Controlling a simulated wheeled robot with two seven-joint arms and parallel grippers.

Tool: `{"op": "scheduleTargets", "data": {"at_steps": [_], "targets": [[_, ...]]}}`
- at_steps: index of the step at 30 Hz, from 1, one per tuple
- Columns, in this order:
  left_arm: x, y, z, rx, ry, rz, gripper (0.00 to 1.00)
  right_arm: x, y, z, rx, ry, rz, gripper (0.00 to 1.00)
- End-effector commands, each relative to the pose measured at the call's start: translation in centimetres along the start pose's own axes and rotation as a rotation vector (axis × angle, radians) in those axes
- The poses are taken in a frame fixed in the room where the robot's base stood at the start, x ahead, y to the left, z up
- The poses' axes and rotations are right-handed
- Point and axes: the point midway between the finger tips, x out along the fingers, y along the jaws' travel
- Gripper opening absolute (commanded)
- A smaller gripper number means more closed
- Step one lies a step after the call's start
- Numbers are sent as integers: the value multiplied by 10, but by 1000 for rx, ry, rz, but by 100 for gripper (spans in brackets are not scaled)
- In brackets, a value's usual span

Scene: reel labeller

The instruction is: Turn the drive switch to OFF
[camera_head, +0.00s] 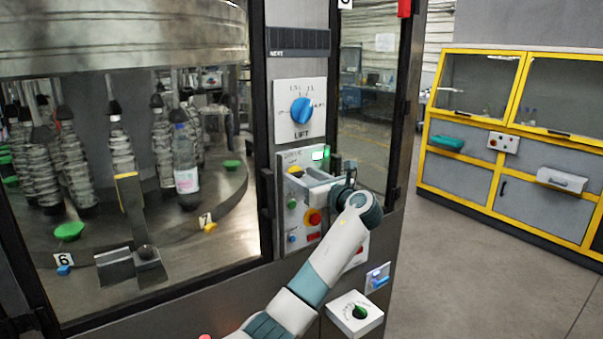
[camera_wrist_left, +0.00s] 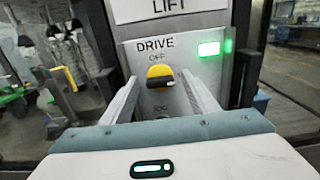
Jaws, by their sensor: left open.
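The drive switch (camera_wrist_left: 159,76) is a round yellow knob with a black handle on a pale panel, under the word DRIVE. OFF is printed above the knob, and JOG seems to be below it. The handle lies roughly sideways, its light-marked end to the right, not up at OFF. In the head view the knob (camera_head: 295,170) is partly covered by my gripper. My left gripper (camera_head: 308,181) is open in front of the panel. In the left wrist view its fingers (camera_wrist_left: 160,80) flank the knob with gaps on both sides. My right gripper is not in view.
A green lamp (camera_wrist_left: 209,48) is lit beside the switch. The blue LIFT knob (camera_head: 301,109) is above. A red button (camera_head: 314,217) and smaller coloured buttons are below. A glass enclosure with bottles (camera_head: 186,170) is to the left. Open floor (camera_head: 470,260) is to the right.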

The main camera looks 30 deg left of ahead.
Motion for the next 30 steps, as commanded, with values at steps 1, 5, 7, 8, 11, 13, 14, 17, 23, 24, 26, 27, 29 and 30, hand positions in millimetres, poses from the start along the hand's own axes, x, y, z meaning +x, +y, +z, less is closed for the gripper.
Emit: {"op": "scheduleTargets", "data": {"at_steps": [1,5,7,8,11,13,14,17,23,24,26,27,29,30], "targets": [[3,0,1,0,0,1,54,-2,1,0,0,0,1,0],[7,0,0,1,0,0,54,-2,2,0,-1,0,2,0],[7,0,0,1,0,0,54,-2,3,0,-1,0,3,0],[7,0,0,1,0,0,54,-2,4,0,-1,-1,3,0],[7,0,0,1,0,0,54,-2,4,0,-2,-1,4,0],[7,0,0,1,0,0,52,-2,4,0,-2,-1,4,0],[7,0,0,0,0,0,44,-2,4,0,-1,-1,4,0],[7,0,0,0,0,0,21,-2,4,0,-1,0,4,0],[7,0,0,-1,0,0,13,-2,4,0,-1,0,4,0],[7,0,0,-3,0,0,13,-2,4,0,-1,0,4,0],[7,0,0,-8,0,0,13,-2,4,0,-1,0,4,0],[7,0,0,-14,0,0,13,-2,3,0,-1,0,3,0],[7,0,-1,-27,0,0,13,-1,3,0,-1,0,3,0],[7,0,-1,-37,0,-1,13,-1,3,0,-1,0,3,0]]}}
